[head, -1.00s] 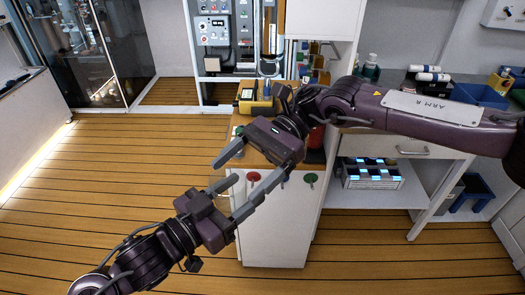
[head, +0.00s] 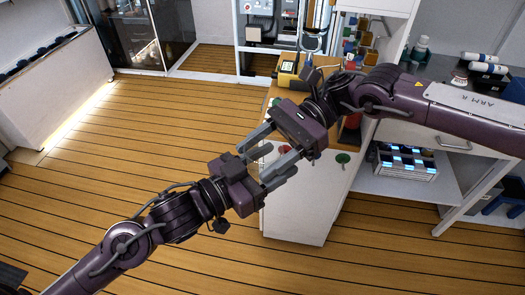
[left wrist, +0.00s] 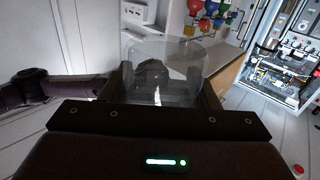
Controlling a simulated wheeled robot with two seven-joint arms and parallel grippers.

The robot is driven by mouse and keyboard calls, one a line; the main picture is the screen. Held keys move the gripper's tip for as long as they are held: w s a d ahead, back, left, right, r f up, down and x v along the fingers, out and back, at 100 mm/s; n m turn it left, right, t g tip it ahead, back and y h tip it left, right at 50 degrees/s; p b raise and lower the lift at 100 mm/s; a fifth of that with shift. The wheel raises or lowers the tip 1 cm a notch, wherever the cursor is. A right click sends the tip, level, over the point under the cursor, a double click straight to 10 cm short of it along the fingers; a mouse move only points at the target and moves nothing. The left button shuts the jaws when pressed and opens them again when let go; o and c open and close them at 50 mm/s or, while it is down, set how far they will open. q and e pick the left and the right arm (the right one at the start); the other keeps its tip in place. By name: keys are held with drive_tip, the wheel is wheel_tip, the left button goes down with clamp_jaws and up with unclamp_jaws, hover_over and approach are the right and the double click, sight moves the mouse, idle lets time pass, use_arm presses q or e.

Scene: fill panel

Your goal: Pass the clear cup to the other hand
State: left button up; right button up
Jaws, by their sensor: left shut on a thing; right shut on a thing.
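The clear cup (left wrist: 165,62) shows in the left wrist view as a see-through cylinder with a round rim. It sits between the two dark fingers of my left gripper (left wrist: 167,88), which is shut on it. In the head view my left gripper (head: 263,171) comes from lower left and my right gripper (head: 262,152) from upper right. Their fingers meet around the same spot, and the right gripper is also shut on the cup. The cup is hardly visible there, as it is transparent and covered by fingers. A dark shape shows through the cup in the wrist view.
A white cabinet (head: 300,215) with a wooden top stands just beyond and below the grippers, with a yellow device (head: 287,72) on it. A counter with bottles and a rack (head: 405,163) of lit blocks are at right. Wooden floor (head: 120,150) is open at left.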

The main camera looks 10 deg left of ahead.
use_arm(q)
drive_tip(key=o, duration=1.1)
drive_tip(key=shift+c, duration=0.2)
